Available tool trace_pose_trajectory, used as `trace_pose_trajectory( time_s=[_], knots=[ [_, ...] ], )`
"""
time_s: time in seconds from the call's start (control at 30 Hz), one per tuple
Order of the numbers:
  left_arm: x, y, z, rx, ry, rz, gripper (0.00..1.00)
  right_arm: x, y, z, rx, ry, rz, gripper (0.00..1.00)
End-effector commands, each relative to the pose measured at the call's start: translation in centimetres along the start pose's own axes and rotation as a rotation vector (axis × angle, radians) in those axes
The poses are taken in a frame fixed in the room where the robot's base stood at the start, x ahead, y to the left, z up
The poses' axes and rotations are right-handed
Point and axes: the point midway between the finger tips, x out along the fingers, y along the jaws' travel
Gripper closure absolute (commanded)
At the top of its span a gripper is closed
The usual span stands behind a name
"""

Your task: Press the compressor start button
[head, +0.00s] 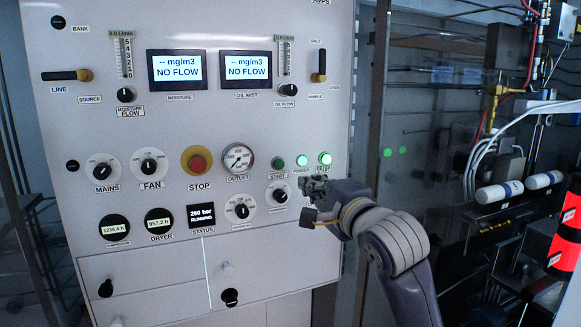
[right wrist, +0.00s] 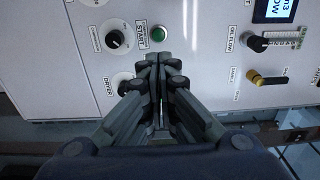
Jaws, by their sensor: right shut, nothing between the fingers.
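The compressor start button (head: 277,163) is a dark green round button above a START label on the white panel (head: 120,240). In the right wrist view the green start button (right wrist: 159,34) sits just beyond the fingertips, beside its START label. My right gripper (head: 306,184) is shut and empty, below and right of the button in the head view. In the right wrist view its fingertips (right wrist: 159,60) are together, and a gap to the button shows in the picture. My left gripper is out of view.
Two lit green lamps (head: 302,162) are right of the start button, the second (head: 325,158) labelled on the panel. A red STOP button (head: 198,163), an outlet gauge (head: 238,158) and a rotary knob (head: 279,195) are nearby. A glass-fronted cabinet with pipes stands at the right.

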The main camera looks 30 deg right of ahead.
Motion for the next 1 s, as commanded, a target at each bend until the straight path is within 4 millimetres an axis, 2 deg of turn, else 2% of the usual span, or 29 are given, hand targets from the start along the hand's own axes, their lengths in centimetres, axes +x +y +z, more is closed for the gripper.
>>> trace_pose_trajectory(
  time_s=[0.3, 0.5, 0.7, 1.0],
  knots=[
    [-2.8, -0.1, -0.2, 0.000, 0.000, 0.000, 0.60, 6.4, -0.3, 0.0, -0.001, 0.001, 0.005, 1.00],
    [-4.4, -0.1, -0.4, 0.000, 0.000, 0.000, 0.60, 9.8, -0.3, -0.1, -0.002, 0.001, 0.005, 1.00],
    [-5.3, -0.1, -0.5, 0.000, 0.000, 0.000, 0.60, 11.8, -0.2, 0.0, -0.001, 0.000, 0.001, 1.00],
    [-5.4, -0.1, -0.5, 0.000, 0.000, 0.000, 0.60, 12.3, 0.0, 0.0, -0.001, -0.001, 0.000, 1.00]
  ],
)
